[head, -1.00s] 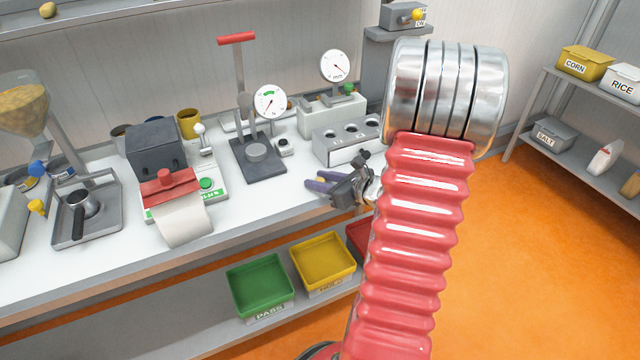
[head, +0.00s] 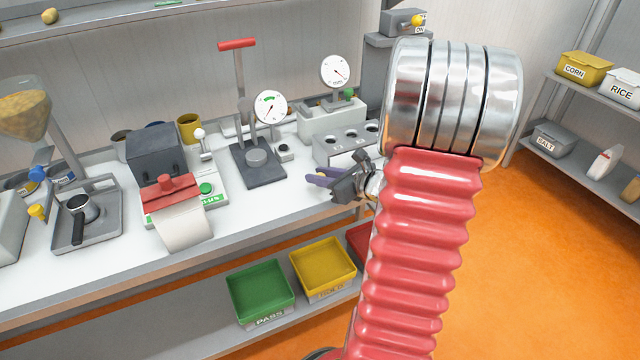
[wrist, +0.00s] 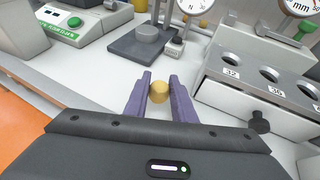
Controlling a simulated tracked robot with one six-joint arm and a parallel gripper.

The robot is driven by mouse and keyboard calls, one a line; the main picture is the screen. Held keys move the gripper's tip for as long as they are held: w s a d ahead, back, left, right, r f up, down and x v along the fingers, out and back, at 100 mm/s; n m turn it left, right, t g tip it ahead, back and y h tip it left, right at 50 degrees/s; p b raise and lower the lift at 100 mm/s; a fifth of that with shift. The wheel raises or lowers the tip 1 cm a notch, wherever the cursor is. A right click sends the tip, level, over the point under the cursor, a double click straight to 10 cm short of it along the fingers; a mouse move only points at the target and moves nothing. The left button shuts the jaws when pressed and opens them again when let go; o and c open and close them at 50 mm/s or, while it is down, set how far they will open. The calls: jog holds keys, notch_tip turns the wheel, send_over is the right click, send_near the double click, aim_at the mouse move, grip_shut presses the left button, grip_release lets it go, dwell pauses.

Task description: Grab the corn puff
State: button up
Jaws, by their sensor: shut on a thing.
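The corn puff (wrist: 159,92) is a small round yellow-tan lump in the wrist view. It sits between the purple fingertips of my gripper, which is shut on it. In the head view my gripper (head: 320,177) is over the white bench, in front of the grey block with round holes. The puff is mostly hidden by the fingers there.
A grey plate with a round pad and dial gauge (head: 270,108) stands behind and left of my gripper. The holed block (wrist: 262,85) is close on the right. A green bin (head: 262,291) and a yellow bin (head: 322,266) are below the bench.

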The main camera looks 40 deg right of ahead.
notch_tip(320, 180, up, 6)
jog(key=shift+r, duration=0.25)
